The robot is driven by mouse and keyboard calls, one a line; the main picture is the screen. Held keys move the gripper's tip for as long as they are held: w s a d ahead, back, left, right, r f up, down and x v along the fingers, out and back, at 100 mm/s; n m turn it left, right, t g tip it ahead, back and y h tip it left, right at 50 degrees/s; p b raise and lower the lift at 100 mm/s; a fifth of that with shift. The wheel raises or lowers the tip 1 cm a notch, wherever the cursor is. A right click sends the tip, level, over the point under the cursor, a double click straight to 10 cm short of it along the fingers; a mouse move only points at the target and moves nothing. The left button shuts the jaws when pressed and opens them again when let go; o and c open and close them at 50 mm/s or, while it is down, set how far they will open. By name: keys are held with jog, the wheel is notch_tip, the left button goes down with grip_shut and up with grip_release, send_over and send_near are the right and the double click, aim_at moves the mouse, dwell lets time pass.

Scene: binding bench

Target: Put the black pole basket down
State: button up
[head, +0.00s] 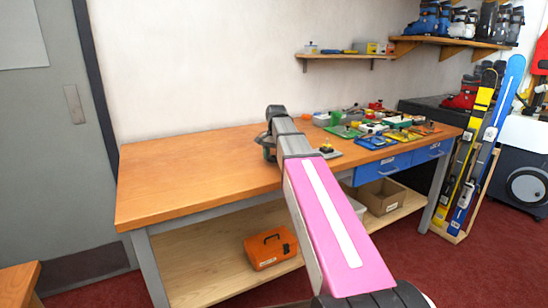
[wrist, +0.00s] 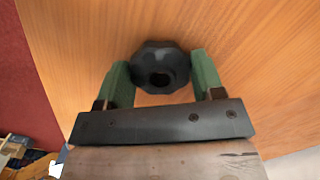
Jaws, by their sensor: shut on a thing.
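The black pole basket (wrist: 158,58) shows in the wrist view as a dark, faceted round piece with a hole in its middle. My gripper (wrist: 161,72) is shut on it, with one green finger at its left and one at its right. The wooden bench top (wrist: 85,40) lies beyond it. In the head view my gripper (head: 268,152) is over the middle of the bench top (head: 190,165), partly hidden by my arm. I cannot tell whether the basket touches the wood.
Several small coloured trays and parts crowd the bench's right side, including a green tray (head: 344,131) and a blue tray (head: 375,142). The bench's left half is clear. An orange toolbox (head: 270,249) stands on the lower shelf. Skis (head: 490,135) lean at the right end.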

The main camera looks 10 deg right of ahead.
jog(key=shift+f, duration=0.6)
jog(key=o, duration=1)
jog(key=shift+s, duration=0.1)
jog(key=shift+s+f, duration=0.1)
jog(key=shift+d, duration=0.1)
jog(key=r, duration=0.4)
jog(key=w+r, duration=0.1)
jog(key=r, duration=0.8)
jog(key=shift+w+d+r, duration=0.15)
jog(key=shift+d+r, duration=0.05)
jog(key=shift+d, duration=0.05)
